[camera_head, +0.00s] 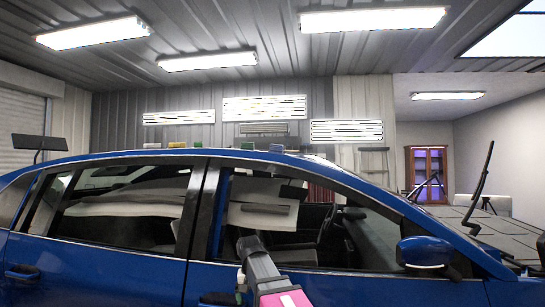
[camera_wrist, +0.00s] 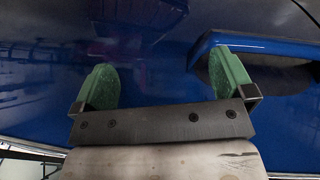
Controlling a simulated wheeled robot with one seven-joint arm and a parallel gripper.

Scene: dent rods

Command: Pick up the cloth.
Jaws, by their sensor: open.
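My gripper (camera_wrist: 165,80) is open in the wrist view, with two green finger pads apart and nothing between them. It faces the blue door panel of a car (camera_head: 140,275), low on its side, close to a door handle (camera_wrist: 265,45). My arm shows at the bottom middle of the head view. I cannot single out the cloth for sure.
The car fills the lower head view, with a side mirror (camera_head: 425,252) sticking out at the right. A dark flat panel on a stand (camera_head: 39,142) is at the left. A wooden cabinet (camera_head: 427,172) stands far back right. The space above the roof looks clear.

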